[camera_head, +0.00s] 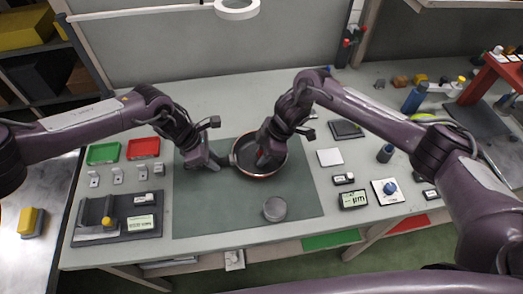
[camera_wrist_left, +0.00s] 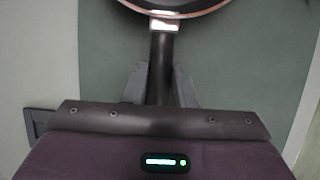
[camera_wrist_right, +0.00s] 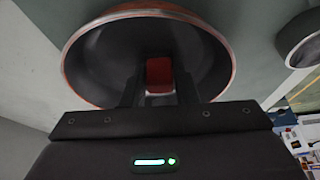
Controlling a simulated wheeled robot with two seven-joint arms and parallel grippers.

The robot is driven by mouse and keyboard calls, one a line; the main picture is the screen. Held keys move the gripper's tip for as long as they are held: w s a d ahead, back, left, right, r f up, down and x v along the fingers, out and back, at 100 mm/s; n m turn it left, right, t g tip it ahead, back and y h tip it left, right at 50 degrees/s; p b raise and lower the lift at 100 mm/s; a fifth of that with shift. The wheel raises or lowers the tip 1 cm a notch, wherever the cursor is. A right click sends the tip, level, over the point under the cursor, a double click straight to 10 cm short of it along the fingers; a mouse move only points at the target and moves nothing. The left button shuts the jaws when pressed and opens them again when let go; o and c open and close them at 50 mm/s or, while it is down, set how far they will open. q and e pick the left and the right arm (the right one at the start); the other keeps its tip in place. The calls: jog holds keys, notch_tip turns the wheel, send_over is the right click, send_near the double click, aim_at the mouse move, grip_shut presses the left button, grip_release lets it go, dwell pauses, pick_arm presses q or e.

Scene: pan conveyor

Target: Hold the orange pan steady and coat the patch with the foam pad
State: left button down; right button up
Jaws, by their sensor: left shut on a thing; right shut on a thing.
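The orange pan (camera_head: 280,166) has a dark inside and an orange-red rim, and it rests on the green mat (camera_head: 305,200) in the head view. Its black handle (camera_wrist_left: 160,65) points toward my left gripper (camera_head: 214,164), which is shut on the handle. My right gripper (camera_head: 263,158) is over the inside of the pan. It is shut on a small red block (camera_wrist_right: 159,72), likely the foam pad, held between its fingertips in the right wrist view. The patch does not show; the pad and fingers hide part of the pan's inside. Whether the pad touches the pan floor I cannot tell.
A round grey tin (camera_head: 274,209) stands on the mat in front of the pan. Green (camera_head: 103,153) and red (camera_head: 143,148) trays lie left, above a dark fixture (camera_head: 90,215). A white square (camera_head: 330,157) and small devices lie right.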

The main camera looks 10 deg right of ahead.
pick_arm(q)
jog(key=shift+w, duration=0.1)
pick_arm(e)
jog(key=w, duration=0.2)
jog(key=shift+w+a, duration=0.1)
jog(key=shift+w, duration=0.5)
notch_tip(320, 180, up, 8)
jog(key=shift+s+f, duration=0.1)
dwell(0.5)
